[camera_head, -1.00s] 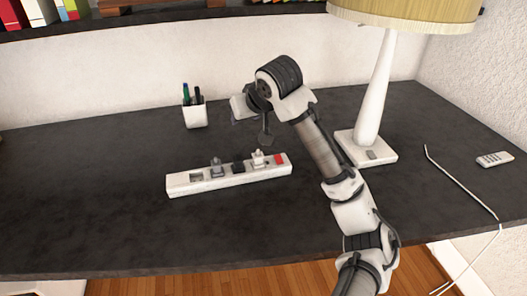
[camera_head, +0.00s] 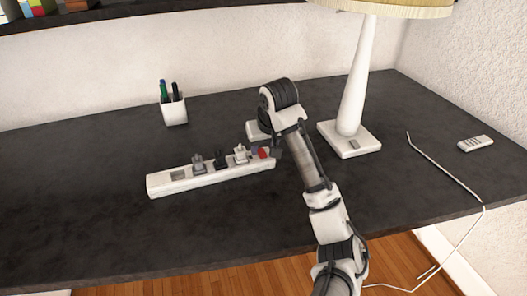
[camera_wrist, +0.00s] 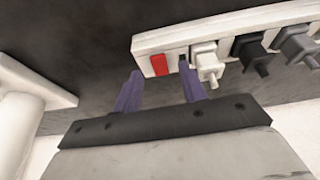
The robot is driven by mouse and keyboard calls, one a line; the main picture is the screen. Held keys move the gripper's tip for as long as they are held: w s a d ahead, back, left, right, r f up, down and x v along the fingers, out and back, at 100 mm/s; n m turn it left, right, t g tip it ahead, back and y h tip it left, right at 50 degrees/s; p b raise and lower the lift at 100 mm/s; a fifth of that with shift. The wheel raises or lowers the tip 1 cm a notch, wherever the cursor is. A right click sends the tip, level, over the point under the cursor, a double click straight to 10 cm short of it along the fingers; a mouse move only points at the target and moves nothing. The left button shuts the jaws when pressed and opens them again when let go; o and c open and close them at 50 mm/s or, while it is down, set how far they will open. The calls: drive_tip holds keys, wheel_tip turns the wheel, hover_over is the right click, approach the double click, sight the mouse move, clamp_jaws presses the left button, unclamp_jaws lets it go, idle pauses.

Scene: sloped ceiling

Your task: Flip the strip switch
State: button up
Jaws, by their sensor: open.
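A white power strip (camera_head: 215,178) lies on the dark desk, with several plugs in its sockets. Its red switch (camera_head: 263,153) is at the right end in the head view. In the wrist view the red switch (camera_wrist: 159,65) is at the strip's left end, next to a white plug (camera_wrist: 208,62). My gripper (camera_wrist: 160,85) is open and empty, its two purple fingers apart and pointing at the switch end. In the head view the fingers are mostly hidden by my arm. I cannot tell whether a finger touches the strip.
A lamp (camera_head: 355,100) with a white base stands right of my arm. A pen cup (camera_head: 173,108) stands behind the strip. A remote (camera_head: 475,143) and a white cable (camera_head: 449,173) lie at the right. The desk's left part is clear.

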sight(262, 153)
drive_tip(key=shift+x, duration=1.1)
clamp_jaws()
drive_tip(key=r+p, duration=0.1)
drive_tip(key=p, duration=0.1)
drive_tip(key=shift+w+g+p, duration=0.15)
drive_tip(key=shift+g+p, duration=0.15)
drive_tip(key=shift+p, duration=0.1)
drive_tip(key=g+p, duration=0.1)
drive_tip(key=p, duration=0.2)
drive_tip(key=g+h+p, duration=0.1)
drive_tip(key=p, duration=0.2)
drive_tip(key=shift+w+a, duration=0.1)
drive_tip(key=shift+w, duration=0.2)
drive_tip(key=shift+p, duration=1.3)
drive_tip(key=shift+w+f+g+p, duration=0.1)
drive_tip(key=shift+f+g+p, duration=0.2)
drive_tip(key=shift+g+p, duration=0.1)
